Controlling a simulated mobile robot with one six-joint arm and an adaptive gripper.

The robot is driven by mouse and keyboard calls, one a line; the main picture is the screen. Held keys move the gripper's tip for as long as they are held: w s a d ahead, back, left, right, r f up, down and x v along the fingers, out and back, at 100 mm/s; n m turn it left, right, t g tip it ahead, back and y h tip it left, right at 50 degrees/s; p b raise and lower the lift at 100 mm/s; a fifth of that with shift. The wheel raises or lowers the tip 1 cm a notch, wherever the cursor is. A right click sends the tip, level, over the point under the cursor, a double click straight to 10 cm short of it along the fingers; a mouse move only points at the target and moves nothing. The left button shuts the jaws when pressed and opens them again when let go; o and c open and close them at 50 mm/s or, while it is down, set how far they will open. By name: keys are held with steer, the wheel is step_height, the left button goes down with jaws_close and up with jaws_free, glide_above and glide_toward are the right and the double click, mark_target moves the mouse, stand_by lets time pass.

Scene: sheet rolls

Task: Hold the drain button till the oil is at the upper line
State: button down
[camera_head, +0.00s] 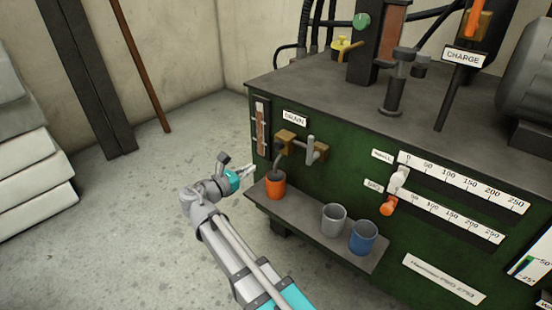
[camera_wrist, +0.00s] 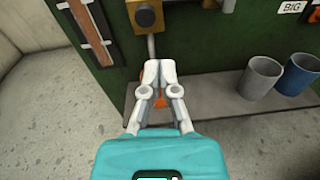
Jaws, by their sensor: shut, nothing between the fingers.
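The DRAIN label (camera_head: 294,118) is on the green machine's front face. Left of it is an upright sight gauge (camera_head: 261,125) with a brownish tube; it also shows in the wrist view (camera_wrist: 94,35). The oil level against its lines is too small to read. Below the label is a brass block (camera_head: 285,139); in the wrist view it carries a round dark knob (camera_wrist: 145,16), possibly the button. A grey spout (camera_head: 278,160) runs down to an orange cup (camera_head: 275,187). My gripper (camera_head: 251,169) is shut and empty, in front of the spout; its tips (camera_wrist: 160,70) appear below the block.
A grey shelf (camera_head: 305,223) under the block carries the orange cup, a grey cup (camera_head: 334,220) and a blue cup (camera_head: 363,237). A grey lever (camera_head: 312,148) sticks out right of the block. Scales with sliders (camera_head: 398,178) lie further right.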

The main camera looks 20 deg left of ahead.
mark_target(276, 146)
steer(key=a, duration=0.1)
steer(key=s+a+n+t, duration=0.1)
steer(key=shift+a+f+y+b, duration=0.3)
steer(key=shift+b, duration=0.1)
steer(key=shift+w+d, duration=0.1)
steer(key=shift+w, duration=0.05)
steer(key=shift+x, duration=6.95)
steer(key=shift+d, duration=0.1)
